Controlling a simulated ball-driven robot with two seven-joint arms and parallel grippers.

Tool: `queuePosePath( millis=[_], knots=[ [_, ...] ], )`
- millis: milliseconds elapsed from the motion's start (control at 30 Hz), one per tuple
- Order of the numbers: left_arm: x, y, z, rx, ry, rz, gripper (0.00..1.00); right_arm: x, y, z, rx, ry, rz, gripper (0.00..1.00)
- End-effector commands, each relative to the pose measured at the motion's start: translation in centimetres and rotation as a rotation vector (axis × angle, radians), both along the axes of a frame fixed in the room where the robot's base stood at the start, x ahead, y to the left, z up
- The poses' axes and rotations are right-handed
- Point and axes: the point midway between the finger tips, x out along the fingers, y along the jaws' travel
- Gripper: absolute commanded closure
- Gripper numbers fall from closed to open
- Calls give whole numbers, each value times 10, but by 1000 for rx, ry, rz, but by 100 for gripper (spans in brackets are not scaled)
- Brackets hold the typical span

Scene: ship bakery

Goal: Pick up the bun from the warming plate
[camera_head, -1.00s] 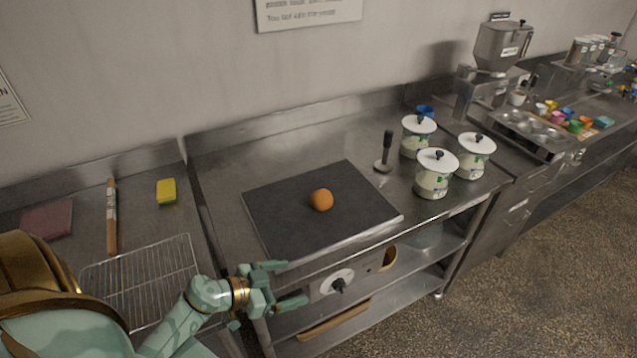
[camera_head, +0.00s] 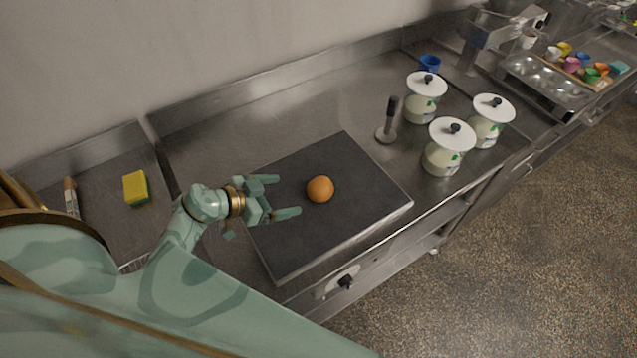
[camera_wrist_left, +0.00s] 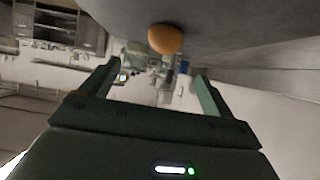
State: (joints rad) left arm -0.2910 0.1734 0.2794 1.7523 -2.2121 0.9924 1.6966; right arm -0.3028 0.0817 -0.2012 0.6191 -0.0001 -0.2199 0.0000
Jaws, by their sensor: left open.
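An orange-brown round bun (camera_head: 320,189) sits on the dark grey warming plate (camera_head: 300,245), near the plate's middle. My left gripper (camera_head: 288,195) is open over the plate's left part, its fingers pointing right toward the bun, with a gap between the fingertips and the bun. In the left wrist view the bun (camera_wrist_left: 165,39) shows beyond the open fingers, near the top of the picture, with nothing between the fingers (camera_wrist_left: 152,78). My right gripper is not in view.
Three white-lidded pots (camera_head: 447,147) and an upright dark-handled tool (camera_head: 388,122) stand right of the plate. A blue cup (camera_head: 430,64) is behind them. A yellow sponge (camera_head: 137,188) lies at the left. The steel counter behind the plate (camera_head: 270,120) is clear.

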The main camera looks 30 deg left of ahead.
Motion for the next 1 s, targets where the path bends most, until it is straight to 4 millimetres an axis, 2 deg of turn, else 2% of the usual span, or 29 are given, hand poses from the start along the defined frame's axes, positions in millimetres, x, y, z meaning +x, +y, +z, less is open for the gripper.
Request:
queuePosePath(
  millis=[33, 200, 467, 700, 1000],
  knots=[
    [11, -6, -8, -3, -2, 0, 13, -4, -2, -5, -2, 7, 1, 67],
    [39, -23, -26, -2, -1, 0, 13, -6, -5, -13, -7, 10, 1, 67],
    [59, -32, -37, 0, -1, 0, 13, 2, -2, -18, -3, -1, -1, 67],
    [89, -44, -57, 0, 0, -1, 13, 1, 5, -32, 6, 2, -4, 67],
    [95, -47, -58, 2, -1, -1, 13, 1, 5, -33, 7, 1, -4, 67]
  ],
)
